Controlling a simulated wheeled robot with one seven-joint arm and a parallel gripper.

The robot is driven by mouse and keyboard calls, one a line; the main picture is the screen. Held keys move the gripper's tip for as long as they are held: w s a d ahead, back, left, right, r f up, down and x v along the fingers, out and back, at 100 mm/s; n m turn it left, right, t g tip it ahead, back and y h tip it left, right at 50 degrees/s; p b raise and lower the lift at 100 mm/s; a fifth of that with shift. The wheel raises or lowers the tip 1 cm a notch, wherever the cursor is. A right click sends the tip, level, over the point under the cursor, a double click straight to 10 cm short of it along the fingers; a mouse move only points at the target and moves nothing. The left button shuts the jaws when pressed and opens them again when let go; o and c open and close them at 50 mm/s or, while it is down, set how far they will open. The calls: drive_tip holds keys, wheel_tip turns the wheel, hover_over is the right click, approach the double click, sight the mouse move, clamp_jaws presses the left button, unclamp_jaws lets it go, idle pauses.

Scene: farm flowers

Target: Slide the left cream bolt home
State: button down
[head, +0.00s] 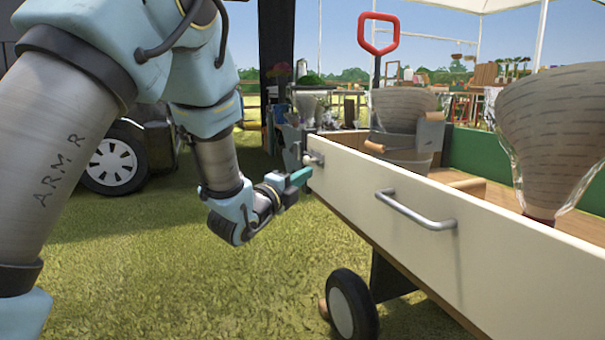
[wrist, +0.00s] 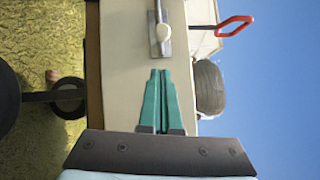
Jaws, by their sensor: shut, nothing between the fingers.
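The left bolt shows in the head view as a small cream knob (head: 307,160) on a grey fitting at the far left end of the cream board. In the wrist view the cream knob (wrist: 162,32) sits on a grey metal plate, past my fingertips. My gripper (head: 302,176) is beside the board's outer face, just below and near the bolt. In the wrist view its teal fingers (wrist: 161,73) are together with nothing between them, and a gap separates their tips from the knob. Whether the fingertips touch the board cannot be told.
The cream board (head: 370,225) carries a metal handle (head: 415,213) right of the bolt. Behind it stand wrapped pots, a metal bucket (head: 405,158) and a red-handled tool (head: 378,35). A wheel (head: 352,305) is below. Open grass (head: 230,290) lies in front.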

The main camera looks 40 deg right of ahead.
sight(313, 161)
drive_tip(key=shift+w+d+r+b, duration=0.2)
drive_tip(key=shift+w+d+b, duration=0.15)
drive_tip(key=shift+w+d, duration=0.45)
drive_tip(key=shift+w+d+r+b, duration=0.15)
drive_tip(key=shift+w+d+b, duration=0.15)
drive_tip(key=shift+w+d, duration=0.5)
drive_tip(key=shift+w+a, duration=0.2)
drive_tip(key=shift+w, duration=0.05)
drive_tip(key=shift+w+d, duration=0.35)
drive_tip(key=shift+w, duration=0.55)
drive_tip(key=shift+w+d, duration=0.35)
drive_tip(key=shift+w, duration=0.5)
